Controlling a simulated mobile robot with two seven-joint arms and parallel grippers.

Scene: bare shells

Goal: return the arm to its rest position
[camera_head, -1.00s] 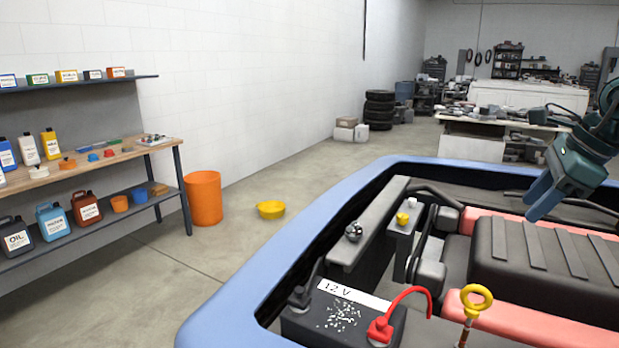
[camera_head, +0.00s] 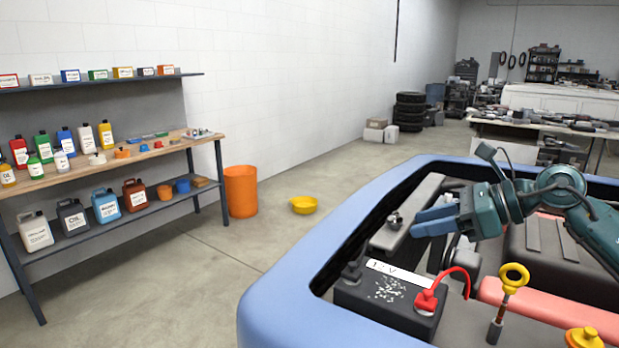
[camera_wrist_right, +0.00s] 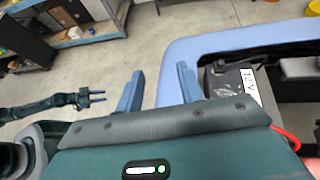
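My right gripper (camera_head: 432,221) reaches in from the right in the head view, above the engine bay of the blue car (camera_head: 290,255). Its two blue fingers point left. In the right wrist view its fingers (camera_wrist_right: 158,88) stand apart with nothing between them, so it is open and empty. My left gripper (camera_wrist_right: 96,96) shows small at the left of the right wrist view, over the floor. Its two prongs look apart and empty. The left arm is not in the head view.
Below the right gripper are the battery (camera_head: 385,300) with a red terminal cover (camera_head: 427,301) and a yellow dipstick ring (camera_head: 514,276). A workbench (camera_head: 110,165) with bottles stands left. An orange bin (camera_head: 240,192) and yellow bowl (camera_head: 304,205) are on the floor. Open floor lies between bench and car.

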